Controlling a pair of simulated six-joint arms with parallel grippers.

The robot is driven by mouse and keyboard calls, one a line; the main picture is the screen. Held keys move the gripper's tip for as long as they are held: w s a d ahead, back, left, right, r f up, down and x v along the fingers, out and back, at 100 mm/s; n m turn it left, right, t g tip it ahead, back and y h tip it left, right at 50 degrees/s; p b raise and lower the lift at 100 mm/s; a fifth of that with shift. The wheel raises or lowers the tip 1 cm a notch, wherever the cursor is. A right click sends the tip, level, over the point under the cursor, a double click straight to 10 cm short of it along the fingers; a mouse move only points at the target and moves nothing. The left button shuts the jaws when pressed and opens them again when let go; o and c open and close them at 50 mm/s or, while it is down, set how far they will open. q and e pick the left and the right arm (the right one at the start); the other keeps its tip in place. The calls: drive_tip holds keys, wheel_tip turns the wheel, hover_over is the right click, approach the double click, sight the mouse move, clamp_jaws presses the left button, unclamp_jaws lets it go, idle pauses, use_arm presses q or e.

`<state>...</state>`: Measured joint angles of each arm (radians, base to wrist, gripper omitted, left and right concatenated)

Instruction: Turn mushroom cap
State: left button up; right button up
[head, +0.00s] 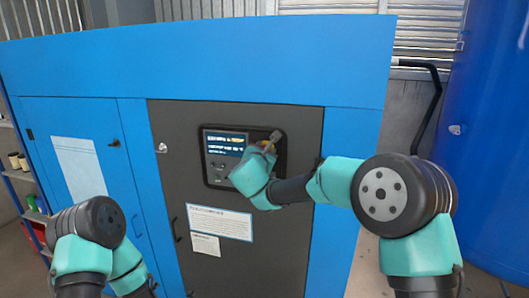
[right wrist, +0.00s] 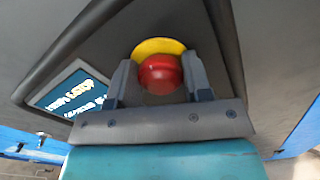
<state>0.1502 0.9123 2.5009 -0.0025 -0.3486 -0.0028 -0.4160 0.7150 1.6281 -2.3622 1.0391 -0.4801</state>
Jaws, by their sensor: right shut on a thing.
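The mushroom cap (right wrist: 160,74) is a red round knob in front of a yellow disc (right wrist: 158,47) on the dark control panel. It shows in the right wrist view and is hidden behind my right gripper in the head view. My right gripper (right wrist: 160,85) has one finger on each side of the cap and is shut on it. In the head view my right gripper (head: 272,139) is at the right part of the panel. My left arm is low at the left in the head view; its gripper's fingers cannot be seen.
The control panel's screen (head: 226,143) is left of my right gripper, on the dark door (head: 170,215) of a blue cabinet (head: 345,65). Paper labels (head: 220,222) are below it. A blue tank (head: 495,150) stands at the right; shelves (head: 30,205) are at the far left.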

drive_tip(key=m, duration=0.4)
drive_tip(key=shift+d, duration=0.1)
drive_tip(key=shift+m, duration=1.7)
drive_tip(key=o, duration=0.9)
drive_tip(key=shift+s, duration=0.1)
drive_tip(key=v, duration=1.7)
drive_tip(key=shift+s+f, duration=0.1)
